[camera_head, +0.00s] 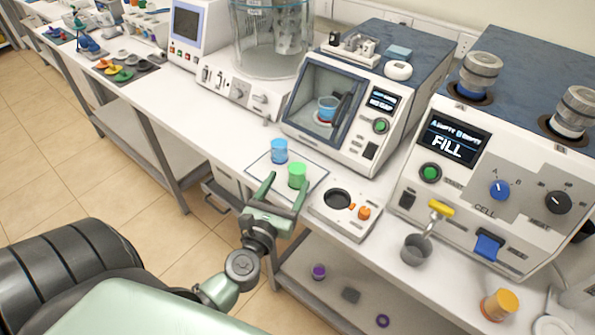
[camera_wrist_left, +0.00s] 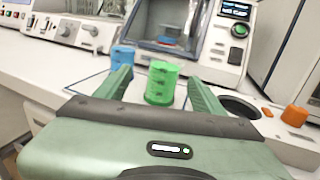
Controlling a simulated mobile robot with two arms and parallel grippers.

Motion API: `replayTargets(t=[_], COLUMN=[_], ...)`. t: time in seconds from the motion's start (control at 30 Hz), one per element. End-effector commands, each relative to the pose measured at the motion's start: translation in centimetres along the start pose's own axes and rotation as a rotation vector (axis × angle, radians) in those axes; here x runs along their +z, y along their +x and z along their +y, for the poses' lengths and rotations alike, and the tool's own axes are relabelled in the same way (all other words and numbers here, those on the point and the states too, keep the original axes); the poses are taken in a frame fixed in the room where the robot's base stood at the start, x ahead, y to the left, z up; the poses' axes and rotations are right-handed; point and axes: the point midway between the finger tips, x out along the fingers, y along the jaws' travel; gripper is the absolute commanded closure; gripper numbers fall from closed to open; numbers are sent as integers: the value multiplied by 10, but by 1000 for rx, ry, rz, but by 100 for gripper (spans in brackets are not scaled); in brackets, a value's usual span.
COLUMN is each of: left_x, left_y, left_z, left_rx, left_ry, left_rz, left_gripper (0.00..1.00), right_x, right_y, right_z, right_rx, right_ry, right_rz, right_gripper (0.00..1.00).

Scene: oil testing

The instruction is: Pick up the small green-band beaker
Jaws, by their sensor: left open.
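The small green-band beaker (camera_head: 297,176) stands upright on a thin outlined mat (camera_head: 262,169) near the bench's front edge. It also shows in the left wrist view (camera_wrist_left: 162,83), between and slightly beyond my fingers. My left gripper (camera_head: 284,189) is open, its two fingers pointing at the beaker from the front. I cannot tell whether either finger touches it. A blue-band beaker (camera_head: 279,151) stands just behind and left of the green one; it also shows in the left wrist view (camera_wrist_left: 122,58). My right gripper is not in view.
A small white device (camera_head: 345,210) with a round well and orange knob sits right of the mat. A windowed machine (camera_head: 340,100) holding another blue beaker stands behind. A large FILL machine (camera_head: 480,190) with a grey cup (camera_head: 416,250) is at right.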

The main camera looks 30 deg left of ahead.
Motion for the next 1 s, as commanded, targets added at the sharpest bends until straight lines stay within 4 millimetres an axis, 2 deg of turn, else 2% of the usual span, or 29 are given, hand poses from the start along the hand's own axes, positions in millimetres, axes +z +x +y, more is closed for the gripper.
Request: replayTargets(t=[0.1,0.2,0.33,0.57,0.6,0.83,1.0], left_x=[6,4,2,1,1,1,1], left_y=[18,33,45,47,47,46,47], left_z=[-5,-6,-6,-6,-6,-6,-6], left_rx=[-1,0,0,0,0,0,0], left_ry=[1,2,1,1,1,1,1], left_rz=[-2,-2,-1,0,0,0,-1], left_gripper=[31,31,31,31,34,98,100], right_x=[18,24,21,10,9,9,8], right_y=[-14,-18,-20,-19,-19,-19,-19], right_z=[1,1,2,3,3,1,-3], right_rx=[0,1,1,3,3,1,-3], right_ry=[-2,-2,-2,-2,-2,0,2], right_rz=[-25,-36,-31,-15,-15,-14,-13], right_gripper=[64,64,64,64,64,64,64])
